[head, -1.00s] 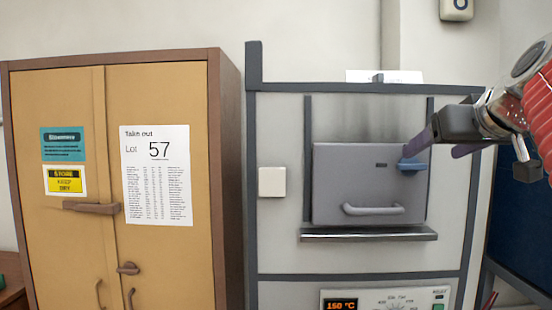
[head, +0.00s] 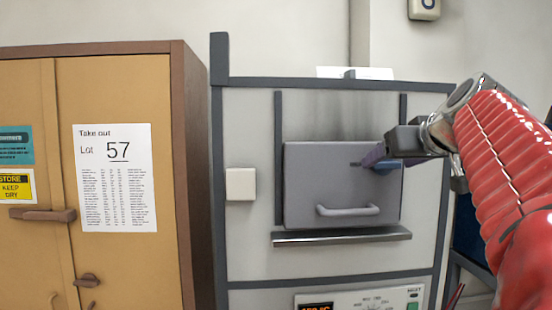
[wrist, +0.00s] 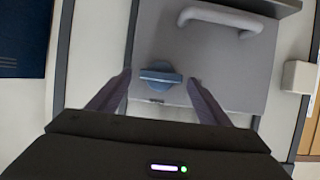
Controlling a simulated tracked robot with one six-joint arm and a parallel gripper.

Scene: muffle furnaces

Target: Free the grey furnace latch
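The grey furnace door (head: 325,192) is shut, with a pale bar handle (head: 348,210) low on it. The latch is blue rather than plain grey; it is a round knob with a flat bar across it (wrist: 160,77). In the wrist view the door appears turned upside down, with its handle (wrist: 222,16) at the top. My gripper (head: 374,158) is at the upper right of the door. Its two fingers (wrist: 160,80) are open, one on each side of the latch, with visible gaps. In the head view the fingers hide most of the latch.
A metal ledge (head: 342,237) juts out below the door. A white square box (head: 240,184) is on the furnace front at left. A control panel (head: 360,299) sits below. A tan cabinet (head: 118,255) with a "Lot 57" sheet (head: 115,190) stands at left.

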